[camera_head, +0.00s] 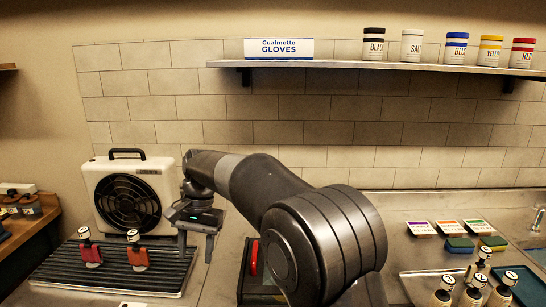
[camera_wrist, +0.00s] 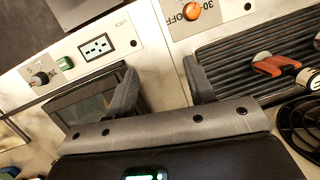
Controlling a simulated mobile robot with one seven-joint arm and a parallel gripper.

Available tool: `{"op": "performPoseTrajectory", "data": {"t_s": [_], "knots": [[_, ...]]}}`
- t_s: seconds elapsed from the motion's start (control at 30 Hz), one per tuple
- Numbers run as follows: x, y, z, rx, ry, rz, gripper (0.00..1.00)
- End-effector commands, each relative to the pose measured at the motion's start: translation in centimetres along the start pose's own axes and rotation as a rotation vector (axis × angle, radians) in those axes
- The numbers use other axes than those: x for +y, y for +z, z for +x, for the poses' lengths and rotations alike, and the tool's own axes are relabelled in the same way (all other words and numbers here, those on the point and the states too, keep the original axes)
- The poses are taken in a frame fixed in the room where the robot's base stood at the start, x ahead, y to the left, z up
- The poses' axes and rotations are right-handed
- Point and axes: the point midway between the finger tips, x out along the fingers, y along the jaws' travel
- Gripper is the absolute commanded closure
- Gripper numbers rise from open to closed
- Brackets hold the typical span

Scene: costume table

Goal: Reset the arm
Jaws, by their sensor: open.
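My gripper (camera_head: 195,248) is left of centre in the head view, raised in front of the fan unit and near the right end of the black ribbed rack. Its two fingers point down and are apart, with nothing between them. In the wrist view, the open fingers (camera_wrist: 160,70) frame bare light panel surface. My arm bends from the lower right across the middle of the head view and hides part of the counter behind it.
A white fan unit (camera_head: 157,184) stands behind the ribbed rack (camera_head: 65,272), which bears a red piece (camera_head: 90,253) and an orange-red piece (camera_head: 138,257). A shelf (camera_head: 350,66) with labelled jars runs above. Small bottles (camera_head: 444,290) stand at lower right. The wrist view shows an orange knob (camera_wrist: 192,11).

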Motion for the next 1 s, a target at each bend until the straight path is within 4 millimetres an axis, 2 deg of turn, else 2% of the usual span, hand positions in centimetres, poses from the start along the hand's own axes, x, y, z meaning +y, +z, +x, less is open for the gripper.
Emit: {"op": "performPoseTrajectory", "data": {"t_s": [0.03, 0.2, 0.5, 0.77, 1.0], "knots": [[1.9, 0.4, -1.3, 0.030, -0.012, -0.001, 0.51], [7.9, 1.8, -4.3, 0.130, -0.043, -0.021, 0.51], [18.1, 5.9, -6.9, 0.311, -0.061, -0.054, 0.51], [26.0, 10.5, -6.5, 0.468, -0.045, -0.081, 0.51], [32.1, 14.9, -4.1, 0.606, -0.002, -0.106, 0.51]]}}
